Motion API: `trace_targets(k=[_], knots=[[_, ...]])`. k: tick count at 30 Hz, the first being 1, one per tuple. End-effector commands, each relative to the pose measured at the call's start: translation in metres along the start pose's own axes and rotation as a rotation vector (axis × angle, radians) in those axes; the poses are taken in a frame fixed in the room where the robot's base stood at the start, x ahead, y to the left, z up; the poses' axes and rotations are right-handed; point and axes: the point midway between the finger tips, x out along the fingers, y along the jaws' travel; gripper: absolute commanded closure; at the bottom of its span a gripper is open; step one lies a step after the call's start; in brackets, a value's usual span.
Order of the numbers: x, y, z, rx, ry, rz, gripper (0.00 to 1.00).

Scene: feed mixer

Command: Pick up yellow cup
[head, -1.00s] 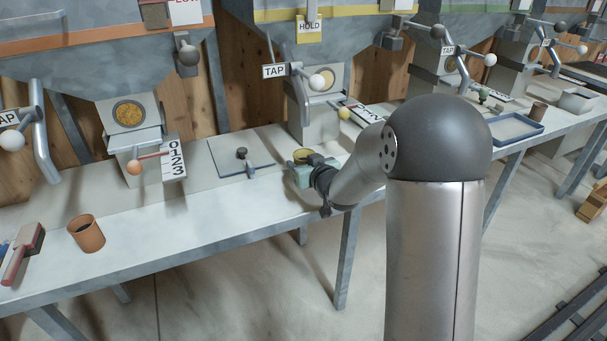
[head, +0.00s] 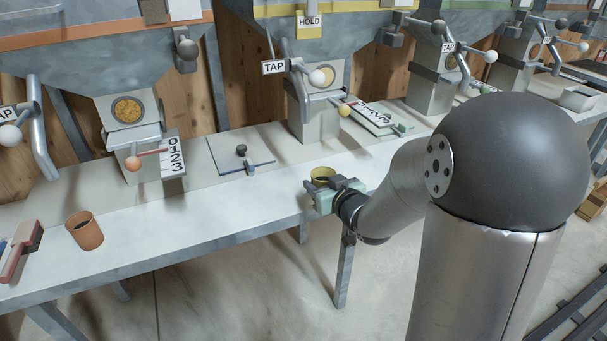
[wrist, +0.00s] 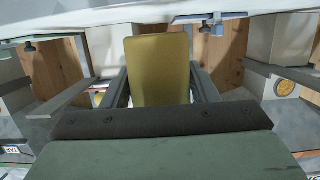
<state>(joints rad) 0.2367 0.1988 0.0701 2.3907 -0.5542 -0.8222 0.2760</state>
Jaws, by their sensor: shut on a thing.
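The yellow cup (head: 321,174) is in my gripper (head: 322,183), above the front part of the bench in the head view. Its rim shows over the gripper; the gripper hides most of its body there. In the wrist view the cup (wrist: 158,70) stands between the two fingers (wrist: 158,88), which are shut on its sides. The cup looks upright. Whether its bottom is clear of the bench top I cannot tell exactly.
A brown cup (head: 84,231) and a red-handled brush (head: 20,250) are on the bench at the left. A flat plate with a black knob (head: 241,151) lies behind my gripper. Hopper spouts with levers (head: 318,78) stand along the back. The bench's middle (head: 190,205) is clear.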

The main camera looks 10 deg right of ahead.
Motion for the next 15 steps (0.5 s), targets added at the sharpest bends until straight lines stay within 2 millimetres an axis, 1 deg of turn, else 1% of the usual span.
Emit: trace_targets(k=[3, 15], knots=[[-0.015, 0.0, 0.003, 0.0, 0.0, 0.001, 0.65], [-0.061, 0.0, 0.015, 0.001, 0.0, 0.002, 0.65]])
